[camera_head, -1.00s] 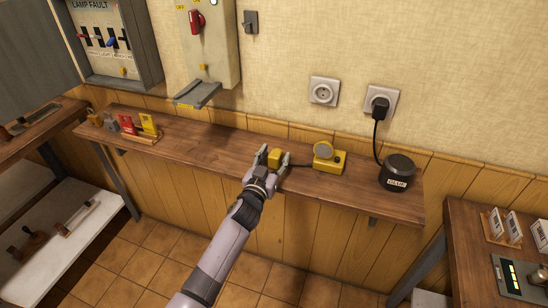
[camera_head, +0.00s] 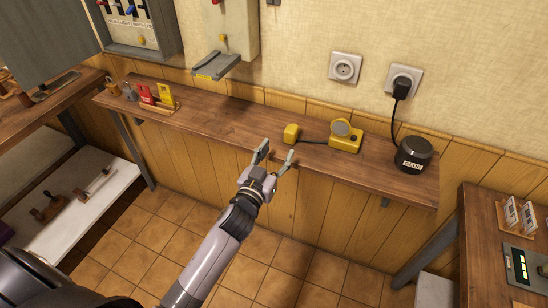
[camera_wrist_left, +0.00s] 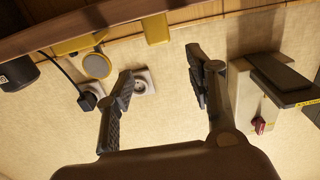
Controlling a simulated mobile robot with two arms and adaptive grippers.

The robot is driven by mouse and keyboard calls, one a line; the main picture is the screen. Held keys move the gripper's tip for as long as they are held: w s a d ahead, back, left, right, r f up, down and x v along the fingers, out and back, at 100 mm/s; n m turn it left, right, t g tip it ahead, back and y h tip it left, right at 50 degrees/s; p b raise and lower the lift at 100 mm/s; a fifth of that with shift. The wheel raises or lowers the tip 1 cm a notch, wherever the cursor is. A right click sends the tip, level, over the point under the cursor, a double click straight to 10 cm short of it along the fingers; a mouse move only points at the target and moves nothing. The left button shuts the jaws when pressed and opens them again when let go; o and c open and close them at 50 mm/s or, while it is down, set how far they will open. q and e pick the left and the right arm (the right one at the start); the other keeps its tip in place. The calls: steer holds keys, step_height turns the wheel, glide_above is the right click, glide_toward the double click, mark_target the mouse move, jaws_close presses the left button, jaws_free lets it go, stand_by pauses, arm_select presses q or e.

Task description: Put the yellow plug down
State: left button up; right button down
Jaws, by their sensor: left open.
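The yellow plug (camera_head: 291,133) rests on the wooden wall shelf (camera_head: 220,126), with a dark cord running right to a yellow device (camera_head: 345,138) with a round disc on top. My left gripper (camera_head: 274,158) is open and empty at the shelf's front edge, just in front of the plug and apart from it. In the left wrist view the plug (camera_wrist_left: 156,29) shows at the top, beyond the two spread fingers of the left gripper (camera_wrist_left: 160,85). The yellow device (camera_wrist_left: 80,43) is to its left there. My right gripper is not in view.
A black glue pot (camera_head: 413,155) with a cord to a wall socket (camera_head: 405,75) stands at the shelf's right. An empty socket (camera_head: 345,68) is above the device. Red and yellow items (camera_head: 156,96) stand at the shelf's left. The shelf between is clear.

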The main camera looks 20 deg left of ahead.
arm_select(q)
steer(key=s+f+g, duration=0.3)
steer(key=s+f, duration=0.2)
steer(key=f, duration=0.7)
steer(key=s+f+m+g, duration=0.1)
steer(key=s+f+g, duration=0.35)
steer(key=f, duration=0.75)
steer(key=s+f+g, duration=0.1)
steer(key=s+f, duration=0.5)
steer(key=f, duration=0.6)
steer(key=s+a+f+g, duration=0.1)
steer(key=s+f+g, duration=0.1)
steer(key=s+f, duration=0.4)
steer(key=s+a+f+g, duration=0.1)
steer(key=s+f+g, duration=0.2)
steer(key=s, duration=1.3)
steer(key=s+a+f+m+g, duration=0.1)
steer(key=s+f+g, duration=0.2)
steer(key=s+f, duration=0.5)
steer(key=s, duration=0.4)
steer(key=shift+f+y, duration=0.3)
steer(key=shift+f, duration=0.05)
steer(key=shift+s+a+g, duration=0.1)
steer(key=shift+s+g, duration=0.05)
steer(key=shift+g, duration=0.1)
